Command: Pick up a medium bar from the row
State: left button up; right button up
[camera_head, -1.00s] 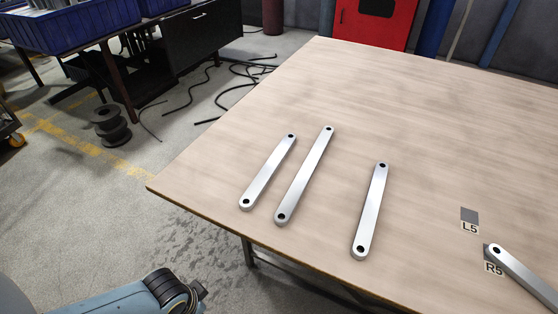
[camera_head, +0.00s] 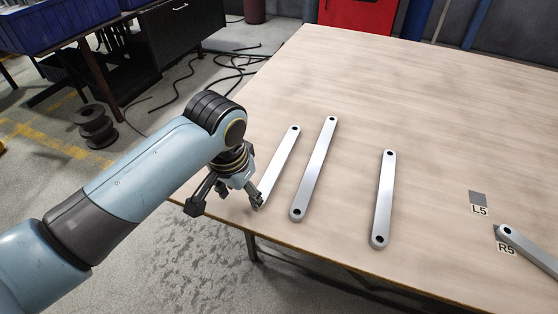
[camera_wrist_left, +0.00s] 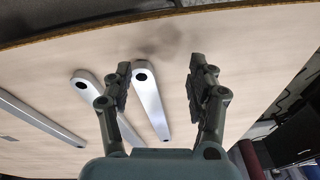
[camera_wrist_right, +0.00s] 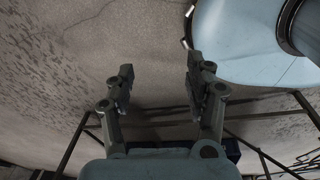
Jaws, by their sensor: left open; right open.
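Three separate silver bars with a hole at each end lie on the table: a left bar (camera_head: 279,163), a longer-looking middle bar (camera_head: 316,165) and a right bar (camera_head: 384,200). I cannot tell for sure which is medium. My left gripper (camera_head: 226,204) is open and empty at the table's left edge, one finger by the near end of the left bar and partly hiding it. In the left wrist view, a bar (camera_wrist_left: 149,103) shows between the open fingers, with no grip on it. My right gripper (camera_wrist_right: 157,78) is open and empty above the floor, outside the head view.
Another bar (camera_head: 530,252) lies at the lower right by the R5 label (camera_head: 506,249), with the L5 label (camera_head: 480,210) above it. The wooden table (camera_head: 420,100) is clear behind the bars. A cable spool (camera_head: 95,126) stands on the floor at left.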

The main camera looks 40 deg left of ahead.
pick_arm(q)
jog(key=shift+n+g, duration=0.5)
jog(key=shift+n, duration=0.1)
jog(key=w+r, duration=0.1)
jog(key=w, duration=0.2)
jog(key=w+r, duration=0.1)
jog(key=w, duration=0.2)
jog(key=w+r, duration=0.1)
jog(key=w, duration=0.1)
jog(key=shift+w+a, duration=0.35)
jog(key=shift+w, duration=0.05)
notch_tip(320, 180, up, 4)
jog(key=n, duration=0.1)
send_over(280, 158)
jog(key=shift+g+h, duration=0.4)
jog(key=f, duration=0.2)
jog(key=f+b, duration=0.1)
jog(key=f, duration=0.1)
jog(key=shift+w+d+f, duration=0.15)
jog(key=shift+w+f, duration=0.05)
jog(key=shift+f, duration=0.15)
jog(key=f+b, duration=0.1)
jog(key=f, duration=0.4)
jog(key=shift+s, duration=0.2)
grip_shut()
pick_arm(e)
jog(key=shift+s+a+f, duration=0.2)
jog(key=shift+f, duration=0.45)
jog(key=shift+s+a+f, duration=0.2)
jog(key=shift+f, duration=0.4)
